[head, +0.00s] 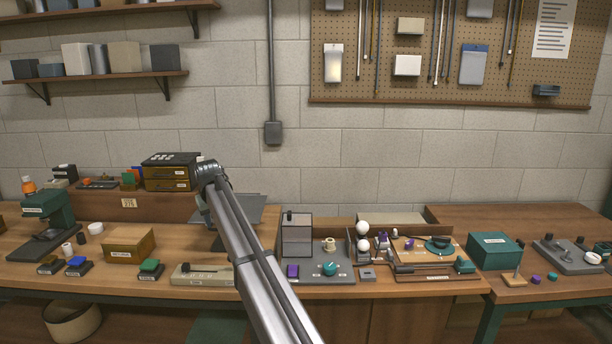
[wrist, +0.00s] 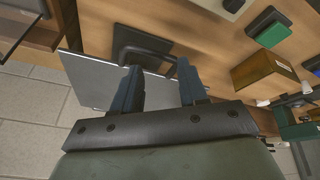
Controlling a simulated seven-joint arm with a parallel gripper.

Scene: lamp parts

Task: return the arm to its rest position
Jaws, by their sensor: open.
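In the head view, my arm reaches up from the bottom centre and bends near the back of the bench; my gripper (head: 204,212) hangs there, mostly hidden behind the arm. A grey flat panel (head: 240,209) is beside and behind it. The panel also shows beyond the fingers in the wrist view (wrist: 88,82). Among the lamp parts to the right, white bulbs (head: 362,228) stand near a wooden tray with a dark green part (head: 438,243).
A small drawer unit (head: 168,178) is close left of the arm's bend. A wooden box (head: 129,245) and a green press (head: 48,215) stand farther left. A clear-sided case (head: 297,236) is right of the arm, and a green box (head: 494,251) is farther right. Space above the bench is open.

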